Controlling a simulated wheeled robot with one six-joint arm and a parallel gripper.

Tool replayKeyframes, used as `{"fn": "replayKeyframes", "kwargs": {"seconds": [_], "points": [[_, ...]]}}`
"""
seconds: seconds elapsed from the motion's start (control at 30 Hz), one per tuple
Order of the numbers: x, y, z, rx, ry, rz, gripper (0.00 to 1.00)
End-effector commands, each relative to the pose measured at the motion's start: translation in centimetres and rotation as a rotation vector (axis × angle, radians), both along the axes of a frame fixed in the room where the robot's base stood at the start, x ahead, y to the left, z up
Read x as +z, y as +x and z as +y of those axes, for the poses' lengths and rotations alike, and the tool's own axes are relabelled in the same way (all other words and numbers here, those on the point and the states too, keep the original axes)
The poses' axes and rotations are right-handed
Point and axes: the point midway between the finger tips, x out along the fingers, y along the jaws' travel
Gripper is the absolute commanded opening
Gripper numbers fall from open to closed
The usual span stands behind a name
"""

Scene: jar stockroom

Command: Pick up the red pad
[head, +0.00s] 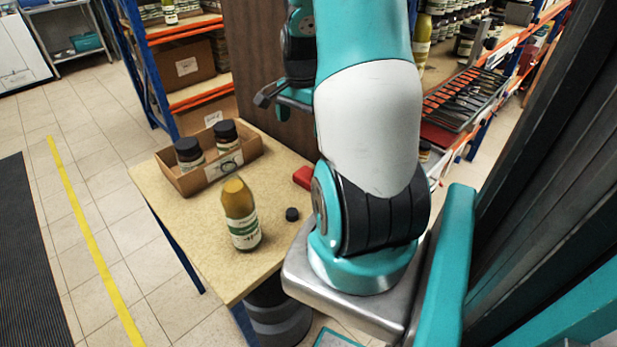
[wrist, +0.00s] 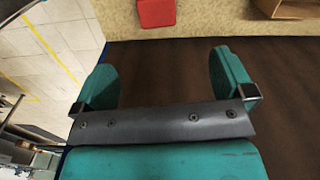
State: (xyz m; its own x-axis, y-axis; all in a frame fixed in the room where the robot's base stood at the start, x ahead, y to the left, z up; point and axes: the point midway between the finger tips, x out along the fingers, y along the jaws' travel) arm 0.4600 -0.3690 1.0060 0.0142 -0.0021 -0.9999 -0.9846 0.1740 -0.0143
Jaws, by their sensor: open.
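The red pad (head: 303,177) lies on the tabletop, partly hidden behind my arm in the head view. In the wrist view the red pad (wrist: 156,13) is at the top edge, beyond my fingertips and roughly between them from side to side. My gripper (wrist: 160,72) is open, with nothing between its two teal fingers. In the head view my gripper (head: 277,100) is raised beside the brown panel, past the table's far edge.
On the table (head: 215,265) stand an upright yellow-green bottle (head: 240,214), a small black cap (head: 292,214) and a cardboard tray (head: 198,180) with two dark-lidded jars. A brown panel (head: 255,65) rises behind the table. Shelves with jars (head: 455,45) stand at the right back.

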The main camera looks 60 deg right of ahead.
Motion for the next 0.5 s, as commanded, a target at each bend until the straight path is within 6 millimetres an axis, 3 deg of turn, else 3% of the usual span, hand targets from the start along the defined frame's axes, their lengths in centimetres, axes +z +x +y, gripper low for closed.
{"fn": "replayKeyframes", "kwargs": {"seconds": [0.17,0.5], "points": [[-2.4,-1.0,-0.8,-0.071,0.007,0.019,1.00],[-9.9,-0.9,-0.7,-0.064,0.008,0.019,1.00]]}}
